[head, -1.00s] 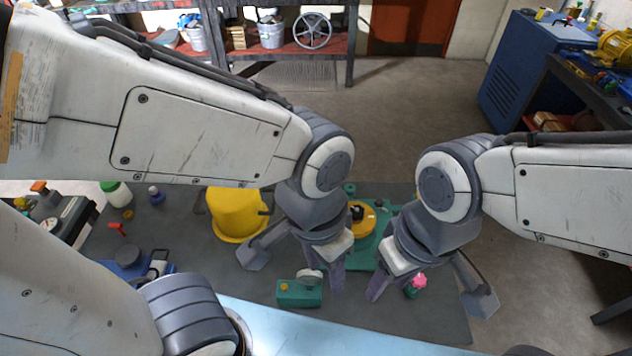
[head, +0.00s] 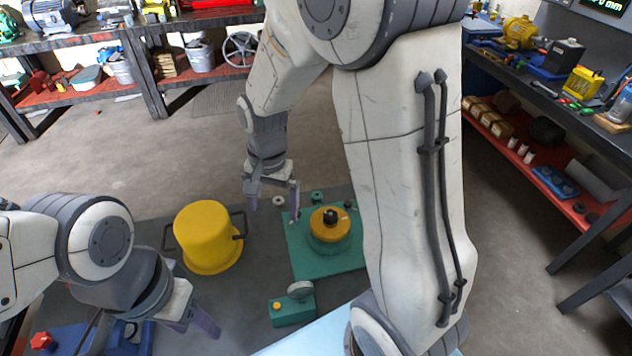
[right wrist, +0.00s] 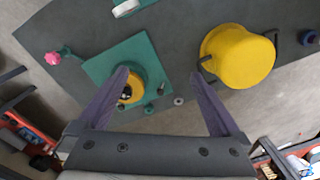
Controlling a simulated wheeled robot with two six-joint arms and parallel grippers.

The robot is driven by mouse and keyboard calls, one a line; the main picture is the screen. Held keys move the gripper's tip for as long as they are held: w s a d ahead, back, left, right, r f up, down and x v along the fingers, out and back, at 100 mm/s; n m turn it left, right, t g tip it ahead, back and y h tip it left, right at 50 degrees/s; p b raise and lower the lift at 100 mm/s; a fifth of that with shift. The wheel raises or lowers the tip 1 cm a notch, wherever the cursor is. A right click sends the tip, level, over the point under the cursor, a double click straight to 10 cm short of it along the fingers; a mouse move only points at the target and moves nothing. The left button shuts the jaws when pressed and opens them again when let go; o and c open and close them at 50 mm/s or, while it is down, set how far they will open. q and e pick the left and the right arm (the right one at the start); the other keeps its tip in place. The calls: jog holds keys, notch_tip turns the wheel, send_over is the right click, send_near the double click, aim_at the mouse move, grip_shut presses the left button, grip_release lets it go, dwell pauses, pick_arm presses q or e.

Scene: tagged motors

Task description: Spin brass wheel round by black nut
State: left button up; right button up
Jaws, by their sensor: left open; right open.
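The brass wheel (head: 318,228) is a yellow-orange disc on a green round stand fixed to a green square plate (head: 310,265). The black nut (head: 330,215) sits at the wheel's centre. My right gripper (head: 272,198) is open and empty, to the left of the wheel and apart from it. In the right wrist view, the brass wheel (right wrist: 137,88) and the black nut (right wrist: 126,95) show beside the left finger of my right gripper (right wrist: 160,75), which partly hides them. My left gripper (head: 198,322) is open and empty at the lower left, away from the wheel.
A yellow bucket (head: 205,235) with dark handles stands left of the plate. A green block (head: 292,312) with a yellow button and a grey disc is in front. A small grey ring (head: 279,201) lies on the dark mat (head: 240,290). A pink knob (right wrist: 52,58) shows in the right wrist view.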

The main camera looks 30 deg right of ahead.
jog(key=w+d+f+m, duration=0.5)
jog(key=d+f+m, duration=0.15)
jog(key=d, duration=0.45)
jog(key=m, duration=0.6)
send_over(331, 215)
notch_tip(331, 215, down, 5)
jog(key=shift+w+r+b, duration=0.1)
jog(key=shift+w+b, duration=0.05)
jog(key=shift+b, duration=0.2)
notch_tip(331, 215, down, 9)
jog(key=b, duration=0.7)
jog(key=shift+r, duration=0.1)
jog(key=shift+r, duration=0.1)
